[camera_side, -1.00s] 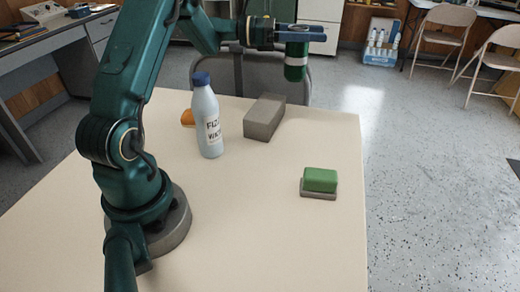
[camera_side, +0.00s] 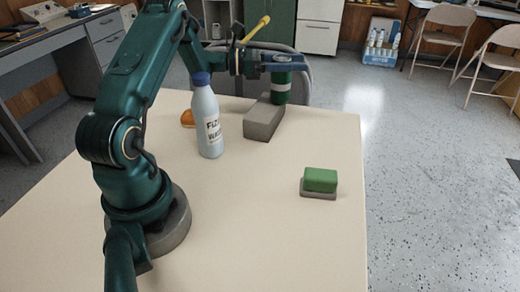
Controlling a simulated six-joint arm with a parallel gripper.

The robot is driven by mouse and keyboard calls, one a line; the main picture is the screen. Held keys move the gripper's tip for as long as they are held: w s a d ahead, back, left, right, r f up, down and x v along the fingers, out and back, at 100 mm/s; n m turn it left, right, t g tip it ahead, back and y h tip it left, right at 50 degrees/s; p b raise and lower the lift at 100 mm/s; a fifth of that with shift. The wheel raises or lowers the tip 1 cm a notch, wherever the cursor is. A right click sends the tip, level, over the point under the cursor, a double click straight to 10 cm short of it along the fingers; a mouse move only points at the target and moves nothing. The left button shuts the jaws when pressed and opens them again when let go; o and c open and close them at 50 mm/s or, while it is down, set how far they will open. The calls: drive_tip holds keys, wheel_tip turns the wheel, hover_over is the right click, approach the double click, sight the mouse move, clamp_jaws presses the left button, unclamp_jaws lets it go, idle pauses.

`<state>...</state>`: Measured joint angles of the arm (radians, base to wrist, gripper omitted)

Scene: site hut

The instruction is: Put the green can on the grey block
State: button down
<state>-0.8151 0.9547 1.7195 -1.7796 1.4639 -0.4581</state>
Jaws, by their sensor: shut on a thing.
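My gripper (camera_side: 284,67) is shut on the green can (camera_side: 281,87), which has a pale band and hangs upright below the jaws. The grey block (camera_side: 262,122) lies on the far part of the table. In this view the can's lower part meets the block's far right end. I cannot tell whether the can touches the block or is just above or behind it.
A white bottle (camera_side: 208,125) with a blue cap stands left of the block. An orange thing (camera_side: 187,118) is partly hidden behind it. A green sponge-like block (camera_side: 320,179) sits on a grey base at the right. The near middle of the table (camera_side: 250,220) is clear.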

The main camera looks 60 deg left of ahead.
drive_tip(key=shift+c, duration=0.9)
unclamp_jaws()
drive_tip(key=shift+f, duration=0.1)
drive_tip(key=v, duration=0.7)
drive_tip(key=shift+s, duration=0.2)
drive_tip(key=shift+a, duration=0.1)
